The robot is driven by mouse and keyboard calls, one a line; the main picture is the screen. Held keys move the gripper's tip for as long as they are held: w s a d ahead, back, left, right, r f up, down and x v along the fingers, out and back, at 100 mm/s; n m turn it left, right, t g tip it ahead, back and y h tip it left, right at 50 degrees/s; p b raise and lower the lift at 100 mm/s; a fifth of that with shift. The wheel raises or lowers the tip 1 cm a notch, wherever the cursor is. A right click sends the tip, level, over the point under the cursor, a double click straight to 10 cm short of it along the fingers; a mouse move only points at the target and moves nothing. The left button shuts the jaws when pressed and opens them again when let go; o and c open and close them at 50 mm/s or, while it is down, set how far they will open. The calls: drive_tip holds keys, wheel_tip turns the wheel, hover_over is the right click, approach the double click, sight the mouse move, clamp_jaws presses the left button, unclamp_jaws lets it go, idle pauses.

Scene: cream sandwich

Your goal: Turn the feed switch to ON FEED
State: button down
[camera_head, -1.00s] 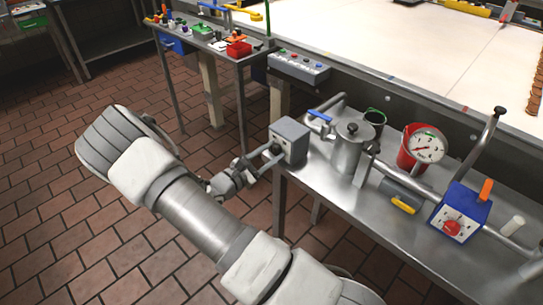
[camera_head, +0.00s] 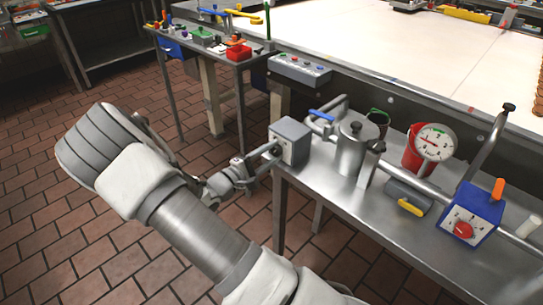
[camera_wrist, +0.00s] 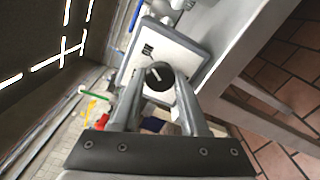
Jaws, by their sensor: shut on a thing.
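The feed switch is a grey box (camera_head: 293,141) at the left end of the steel table. In the wrist view its pale face (camera_wrist: 178,52) carries a round black knob (camera_wrist: 160,76) with a white pointer line, tilted in the picture. Small dark markings show on the face, too small to read. My gripper (camera_wrist: 157,88) has one finger on each side of the knob and is shut on it. In the head view my gripper (camera_head: 266,155) reaches the box's left side, and the knob is hidden there.
A steel pot (camera_head: 354,150), a red container (camera_head: 413,152) with a dial gauge (camera_head: 435,142) and a blue box with a red knob (camera_head: 463,229) stand on the table right of the switch. A button panel (camera_head: 300,69) is behind. Open tiled floor lies left.

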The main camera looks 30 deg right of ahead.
drive_tip(key=shift+a, duration=0.1)
idle(0.4)
drive_tip(key=shift+c, duration=2.1)
unclamp_jaws()
drive_tip(key=p+v, duration=0.1)
drive_tip(key=v, duration=1.6)
drive_tip(key=shift+a+p, duration=0.15)
drive_tip(key=shift+p, duration=0.2)
drive_tip(key=s+d+r+m+g+y+p, duration=0.55)
drive_tip(key=s+r+g+y, duration=0.2)
drive_tip(key=s+r, duration=0.4)
drive_tip(key=s+a+r+m+t+y+p, duration=0.1)
drive_tip(key=s+r+t+y+p, duration=0.2)
drive_tip(key=r, duration=0.7)
drive_tip(key=s+a+r+m+t+y+p, duration=0.1)
drive_tip(key=s+r+t+y+p, duration=0.2)
drive_tip(key=r+y, duration=0.3)
wheel_tip(320, 180, up, 4)
drive_tip(key=shift+s+a+r+m+t, duration=0.15)
drive_tip(key=shift+s+a+m+t, duration=0.25)
drive_tip(key=shift+s, duration=0.4)
